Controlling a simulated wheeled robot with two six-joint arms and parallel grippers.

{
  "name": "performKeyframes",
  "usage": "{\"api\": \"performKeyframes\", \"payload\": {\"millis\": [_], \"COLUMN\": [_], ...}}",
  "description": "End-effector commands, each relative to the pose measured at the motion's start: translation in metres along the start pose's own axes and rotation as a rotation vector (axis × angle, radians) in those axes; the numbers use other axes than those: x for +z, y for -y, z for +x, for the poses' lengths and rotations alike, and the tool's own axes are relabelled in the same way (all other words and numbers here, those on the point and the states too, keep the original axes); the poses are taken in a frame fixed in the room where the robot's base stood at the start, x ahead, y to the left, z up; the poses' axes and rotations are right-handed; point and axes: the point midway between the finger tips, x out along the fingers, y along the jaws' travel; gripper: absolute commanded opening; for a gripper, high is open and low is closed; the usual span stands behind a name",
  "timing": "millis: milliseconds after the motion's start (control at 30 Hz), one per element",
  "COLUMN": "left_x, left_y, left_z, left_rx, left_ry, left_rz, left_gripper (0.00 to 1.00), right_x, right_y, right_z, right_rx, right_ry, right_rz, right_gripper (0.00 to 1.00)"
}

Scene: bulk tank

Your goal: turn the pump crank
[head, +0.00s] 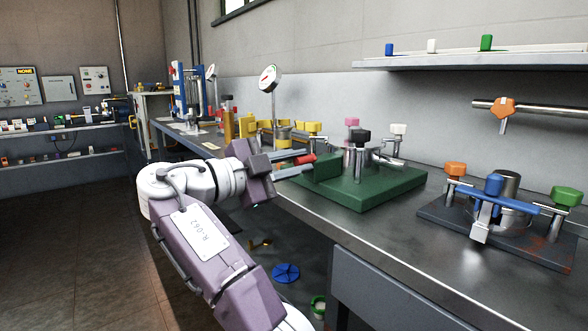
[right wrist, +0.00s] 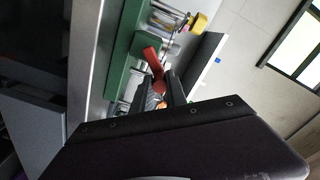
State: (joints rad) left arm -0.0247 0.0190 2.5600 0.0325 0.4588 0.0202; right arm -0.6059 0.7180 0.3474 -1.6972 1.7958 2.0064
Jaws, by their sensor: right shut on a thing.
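The pump stands on a green base plate (head: 375,194) on the workbench, with a green housing (head: 327,168) at its left side. The red crank handle (head: 304,159) sticks out at the left of this housing. My right gripper (head: 292,161) reaches it from the left and is shut on the red handle. In the right wrist view the red handle (right wrist: 151,57) shows at the fingertips (right wrist: 163,86), in front of the green base. The fingers partly hide the handle and the crank arm. My left gripper is not in view.
A dark plate with orange, blue and green knobs (head: 493,184) stands to the right on the bench. Yellow-topped fittings and a round gauge (head: 268,78) stand behind the pump. A blue handwheel (head: 286,273) is below the bench edge. Floor at the left is clear.

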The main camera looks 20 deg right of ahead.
Motion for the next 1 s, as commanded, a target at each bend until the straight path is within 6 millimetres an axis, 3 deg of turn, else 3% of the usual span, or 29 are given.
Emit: {"api": "performKeyframes", "payload": {"millis": [1000], "left_x": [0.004], "left_y": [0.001], "left_z": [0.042], "left_rx": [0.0], "left_ry": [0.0], "left_rz": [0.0], "left_gripper": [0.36], "right_x": [0.008], "right_y": [-0.033], "right_z": [0.0], "right_rx": [0.0], "right_ry": [0.0], "right_rz": [0.847], "right_gripper": [0.0]}}
